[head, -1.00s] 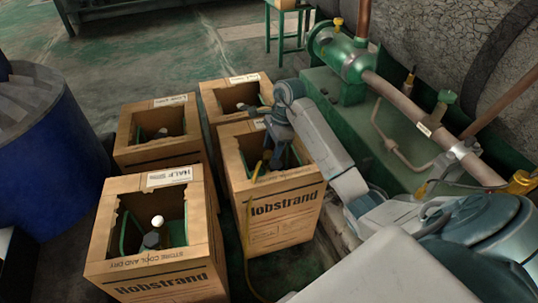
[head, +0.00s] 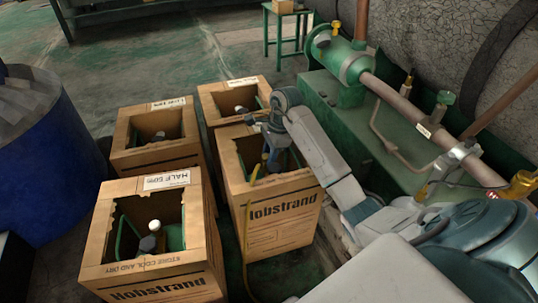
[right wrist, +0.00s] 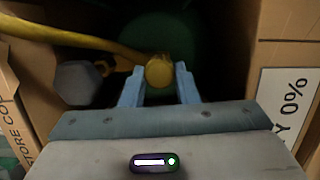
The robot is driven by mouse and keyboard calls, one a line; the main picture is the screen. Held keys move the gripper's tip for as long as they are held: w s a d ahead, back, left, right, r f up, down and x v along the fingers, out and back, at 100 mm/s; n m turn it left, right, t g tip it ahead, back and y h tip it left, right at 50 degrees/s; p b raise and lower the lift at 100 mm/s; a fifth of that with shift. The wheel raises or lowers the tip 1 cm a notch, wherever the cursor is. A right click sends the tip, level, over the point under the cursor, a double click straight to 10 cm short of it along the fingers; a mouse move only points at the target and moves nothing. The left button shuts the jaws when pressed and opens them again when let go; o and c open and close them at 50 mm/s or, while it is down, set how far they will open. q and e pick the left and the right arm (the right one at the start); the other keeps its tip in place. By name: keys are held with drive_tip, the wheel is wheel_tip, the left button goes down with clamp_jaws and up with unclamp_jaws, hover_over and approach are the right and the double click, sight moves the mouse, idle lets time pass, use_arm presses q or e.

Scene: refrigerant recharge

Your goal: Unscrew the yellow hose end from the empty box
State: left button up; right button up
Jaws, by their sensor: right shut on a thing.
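The box (head: 284,222) with the hose is an open cardboard one with Hobstrand print, in the middle of the head view. Its label (right wrist: 289,105) in the right wrist view ends in "Y 0%". The yellow hose (right wrist: 75,35) runs over its edge and down its front side. The yellow hose end (right wrist: 159,71) is a round knob inside the box, above a dark green cylinder top. My right gripper (right wrist: 159,86) reaches down into the box, with its two blue fingers shut on either side of the hose end. A grey knob (right wrist: 78,82) is beside it. My left gripper is out of view.
Other open boxes stand close by: a front left one (head: 150,275) marked HALF, and two behind (head: 155,150) (head: 232,98). Green machinery with pipes (head: 400,105) is at the right. A blue drum (head: 50,185) is at the left.

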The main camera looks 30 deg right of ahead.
idle(0.3)
drive_tip(key=shift+w+f+n+b, duration=0.1)
drive_tip(key=shift+f+n+b, duration=0.05)
drive_tip(key=shift+n+b, duration=0.4)
drive_tip(key=shift+r+n+p, duration=0.25)
drive_tip(key=shift+r+p, duration=0.05)
drive_tip(key=shift+p, duration=0.3)
drive_tip(key=shift+f+n+g+p, duration=0.1)
drive_tip(key=shift+n+g+p, duration=0.3)
drive_tip(key=shift+n+p, duration=0.4)
drive_tip(key=shift+f, duration=0.1)
